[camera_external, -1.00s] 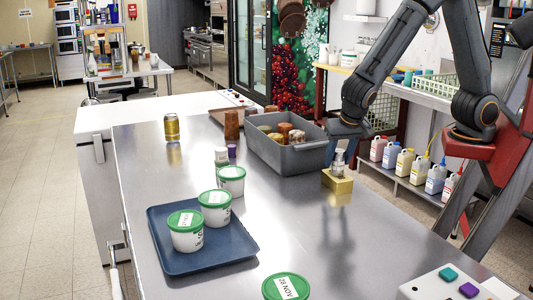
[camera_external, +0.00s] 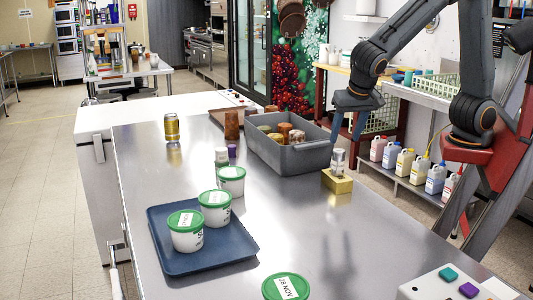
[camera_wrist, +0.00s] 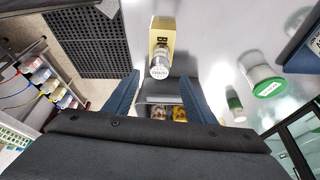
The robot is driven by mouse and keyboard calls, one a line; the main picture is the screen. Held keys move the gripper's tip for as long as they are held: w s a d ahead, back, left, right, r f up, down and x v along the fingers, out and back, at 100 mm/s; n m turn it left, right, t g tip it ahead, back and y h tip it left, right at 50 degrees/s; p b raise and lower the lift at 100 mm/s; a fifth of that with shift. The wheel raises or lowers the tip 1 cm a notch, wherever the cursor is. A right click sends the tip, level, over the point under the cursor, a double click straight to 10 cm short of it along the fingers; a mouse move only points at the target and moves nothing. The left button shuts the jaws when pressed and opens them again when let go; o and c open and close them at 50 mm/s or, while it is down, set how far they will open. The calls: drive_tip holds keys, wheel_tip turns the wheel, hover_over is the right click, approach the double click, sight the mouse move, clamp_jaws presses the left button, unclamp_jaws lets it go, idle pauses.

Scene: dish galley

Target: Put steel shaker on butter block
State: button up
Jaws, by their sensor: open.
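The steel shaker (camera_external: 338,161) stands upright on the yellow butter block (camera_external: 337,182), on the steel counter near its right edge. In the wrist view the shaker (camera_wrist: 159,66) shows from above, resting on the butter block (camera_wrist: 162,30). My gripper (camera_external: 346,137) is above and behind the shaker, apart from it. Its two blue fingers are spread open with nothing between them, and they also show in the wrist view (camera_wrist: 161,88).
A grey bin (camera_external: 288,157) with several items stands just left of the block. A blue tray (camera_external: 213,254) with green-lidded tubs lies front left. Another green-lidded tub (camera_external: 286,288) is at the front edge. The counter in front of the block is clear.

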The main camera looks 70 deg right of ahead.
drive_tip(key=shift+v, duration=1.15)
drive_tip(key=s+d+f+n+g+y, duration=0.1)
drive_tip(key=d+f+n, duration=0.4)
drive_tip(key=d, duration=0.5)
drive_tip(key=s+d+f+n+y, duration=0.2)
drive_tip(key=s+d+f+n, duration=0.2)
drive_tip(key=d+f, duration=0.5)
drive_tip(key=shift+s+d+n+g+y, duration=0.3)
drive_tip(key=shift+d+n+g, duration=0.1)
drive_tip(key=shift+d+n, duration=0.5)
